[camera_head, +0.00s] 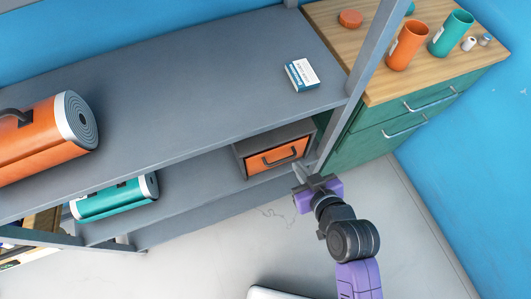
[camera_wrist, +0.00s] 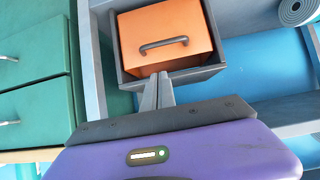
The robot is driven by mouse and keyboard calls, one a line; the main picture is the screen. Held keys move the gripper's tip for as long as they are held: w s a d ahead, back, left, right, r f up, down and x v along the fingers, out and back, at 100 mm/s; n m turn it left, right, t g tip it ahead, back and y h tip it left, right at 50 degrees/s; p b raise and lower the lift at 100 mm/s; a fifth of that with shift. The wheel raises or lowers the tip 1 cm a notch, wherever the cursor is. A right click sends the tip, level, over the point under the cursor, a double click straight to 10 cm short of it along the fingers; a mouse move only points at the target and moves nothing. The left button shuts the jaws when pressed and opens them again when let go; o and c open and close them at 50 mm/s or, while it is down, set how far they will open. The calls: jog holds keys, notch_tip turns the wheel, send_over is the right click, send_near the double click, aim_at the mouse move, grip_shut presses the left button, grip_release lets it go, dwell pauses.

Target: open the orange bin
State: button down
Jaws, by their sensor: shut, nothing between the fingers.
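The orange bin (camera_head: 277,157) has an orange front with a dark handle and sits in a grey housing on the lower shelf. It also shows in the wrist view (camera_wrist: 163,30), with its curved handle (camera_wrist: 164,44) facing me. I cannot tell from these views whether its front stands out from the housing. My gripper (camera_head: 302,174) is shut and empty, just right of and below the bin in the head view. In the wrist view my fingertips (camera_wrist: 158,82) show in front of the bin's lower edge, below the handle and apart from it.
A grey shelf post (camera_head: 345,115) stands close to my gripper. The green drawer cabinet (camera_head: 365,145) is to the right, with orange and teal cups on top. The floor (camera_head: 225,245) in front is mostly clear.

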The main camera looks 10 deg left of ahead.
jog(key=f, duration=0.1)
send_near(279, 152)
jog(key=shift+g, duration=0.3)
jog(key=x, duration=0.5)
jog(key=shift+w+a+r+b, duration=0.25)
jog(key=shift+w+b, duration=0.1)
jog(key=shift+w, duration=0.1)
jog(key=shift+s+d+f, duration=0.1)
